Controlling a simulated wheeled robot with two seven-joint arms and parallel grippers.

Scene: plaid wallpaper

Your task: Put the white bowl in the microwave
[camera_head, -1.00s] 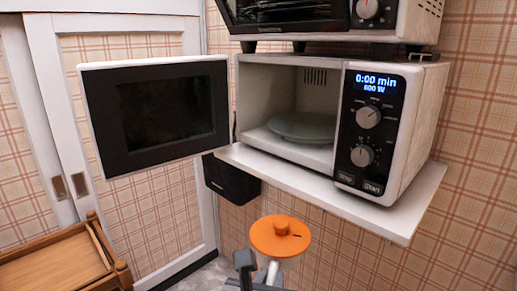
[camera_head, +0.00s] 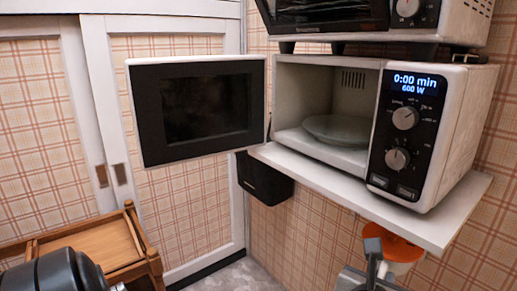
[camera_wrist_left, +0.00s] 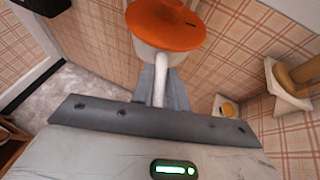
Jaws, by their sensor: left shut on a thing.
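A white bowl with a flat orange lid (camera_head: 405,257) is low at the right in the head view, by the front edge of the microwave's shelf. In the left wrist view the white bowl (camera_wrist_left: 157,50) shows with its orange lid and a long white handle. My left gripper (camera_head: 376,262) is shut on that handle; the handle also runs between its fingers in the left wrist view (camera_wrist_left: 160,88). The microwave (camera_head: 372,120) stands with its door (camera_head: 197,108) swung wide open to the left. Its turntable plate (camera_head: 338,130) is empty. My right gripper is not in view.
The microwave stands on a white wall shelf (camera_head: 345,188). An oven (camera_head: 330,18) sits right above it. A dark box (camera_head: 265,180) hangs below the shelf. A wooden tray-like piece (camera_head: 100,243) is at lower left. The floor between is open.

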